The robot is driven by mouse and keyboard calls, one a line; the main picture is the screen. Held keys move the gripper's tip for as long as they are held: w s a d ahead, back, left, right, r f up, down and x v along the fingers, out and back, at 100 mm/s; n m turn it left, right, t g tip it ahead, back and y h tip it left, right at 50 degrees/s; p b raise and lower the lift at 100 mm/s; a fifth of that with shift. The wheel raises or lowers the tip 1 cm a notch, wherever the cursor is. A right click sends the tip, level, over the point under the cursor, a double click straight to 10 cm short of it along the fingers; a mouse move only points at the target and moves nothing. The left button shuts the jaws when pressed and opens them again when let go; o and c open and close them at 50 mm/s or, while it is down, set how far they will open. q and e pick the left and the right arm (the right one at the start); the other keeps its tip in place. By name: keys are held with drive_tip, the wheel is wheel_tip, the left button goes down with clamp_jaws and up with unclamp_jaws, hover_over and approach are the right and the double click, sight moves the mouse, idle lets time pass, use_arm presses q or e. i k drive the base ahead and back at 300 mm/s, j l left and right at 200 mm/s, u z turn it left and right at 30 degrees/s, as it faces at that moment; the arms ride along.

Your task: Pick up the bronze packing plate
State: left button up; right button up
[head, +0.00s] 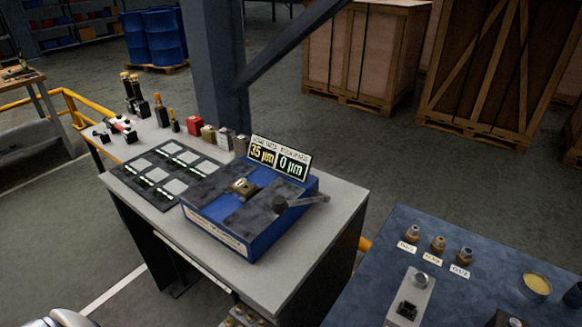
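A small bronze-coloured block (242,187) sits on top of the blue fixture (222,215), between two dark plates. I cannot tell whether it is the bronze packing plate. A black tray (146,189) to its left holds several flat grey square plates, and none of these looks clearly bronze. Neither of my grippers shows. A rounded pale part, probably mine, shows at the bottom left edge.
The grey bench (292,262) bears the fixture, with a lever (300,202) and a display (280,158) reading 35 µm and 0 µm. Small coloured blocks stand behind. A blue-topped table (375,270) at right holds brass fittings (437,244). Wooden crates (362,55) stand behind.

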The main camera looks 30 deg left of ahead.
sight(241, 187)
drive_tip(key=u, duration=1.35)
drive_tip(key=z, duration=0.4)
drive_tip(key=i+j+z, duration=0.15)
drive_tip(key=j+z, duration=0.3)
drive_tip(key=j, duration=0.15)
drive_tip(key=j+z, duration=0.45)
drive_tip(key=j, duration=0.15)
drive_tip(key=i+j, duration=0.05)
